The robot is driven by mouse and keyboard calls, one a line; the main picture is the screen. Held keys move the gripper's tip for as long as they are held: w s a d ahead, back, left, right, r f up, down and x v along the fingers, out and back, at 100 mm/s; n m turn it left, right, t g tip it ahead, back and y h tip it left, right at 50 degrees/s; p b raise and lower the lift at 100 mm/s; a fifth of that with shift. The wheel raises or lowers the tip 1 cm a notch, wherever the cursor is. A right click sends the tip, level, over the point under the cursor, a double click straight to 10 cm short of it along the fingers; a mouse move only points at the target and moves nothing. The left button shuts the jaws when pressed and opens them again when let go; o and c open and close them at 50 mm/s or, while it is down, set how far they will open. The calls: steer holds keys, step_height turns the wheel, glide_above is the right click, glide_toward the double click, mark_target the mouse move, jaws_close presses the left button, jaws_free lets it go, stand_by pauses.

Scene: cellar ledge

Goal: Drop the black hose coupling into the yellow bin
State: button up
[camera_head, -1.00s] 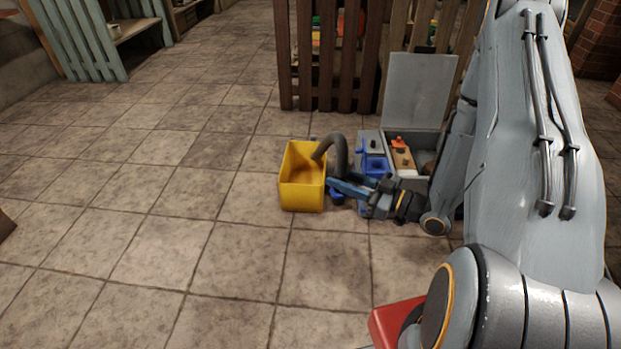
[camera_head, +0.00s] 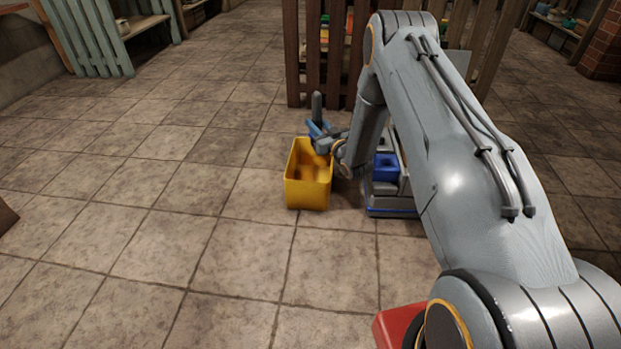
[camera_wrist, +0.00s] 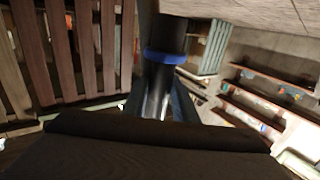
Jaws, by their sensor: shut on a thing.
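The black hose coupling (camera_head: 317,105) is held in my gripper (camera_head: 319,129), which has blue fingers. Its dark body points up from the fingers. In the wrist view the coupling (camera_wrist: 166,38) is a dark cylinder with a blue ring, between the fingers (camera_wrist: 160,103). The yellow bin (camera_head: 307,196) stands open on the tiled floor. My gripper and the coupling show at the bin's far rim, higher than the rim in the picture; I cannot tell whether they are over the opening or behind it. The coupling's lower part is hidden by the fingers.
A grey case (camera_head: 391,206) with a blue item (camera_head: 386,167) in it stands right of the bin, partly hidden by my arm. A wooden slatted fence (camera_head: 294,60) stands behind. A red object (camera_head: 398,325) is at the bottom. The floor left of the bin is clear.

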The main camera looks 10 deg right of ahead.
steer(key=shift+f+b, duration=2.1)
steer(key=shift+f, duration=0.85)
steer(key=o, duration=1.1)
steer(key=shift+s, duration=0.1)
steer(key=shift+p+v, duration=1.95)
steer(key=shift+v, duration=1.9)
steer(key=shift+r, duration=0.15)
